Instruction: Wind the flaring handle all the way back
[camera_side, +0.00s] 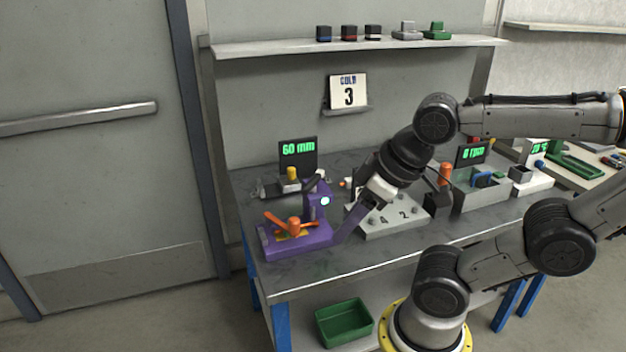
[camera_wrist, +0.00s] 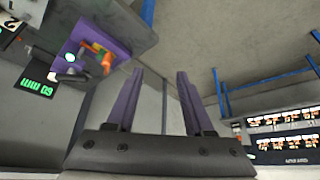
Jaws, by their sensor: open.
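The flaring station is a purple block (camera_side: 315,245) at the left end of the bench, with an orange handle (camera_side: 293,226) on its top. A purple upright with a dark lever stands behind the handle. In the wrist view the purple block (camera_wrist: 118,28) is at upper left, with part of the orange handle (camera_wrist: 106,62). My gripper (camera_side: 342,238) is just right of the block in the side view, pointing down and left. Its two purple fingers (camera_wrist: 160,73) are apart, with nothing between them. It appears clear of the handle; its exact distance from the block is hard to tell.
A display (camera_side: 298,152) reading 60 mm stands behind the block. A wall shelf (camera_side: 350,48) holds small blocks. A green tray (camera_side: 343,322) is below the bench.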

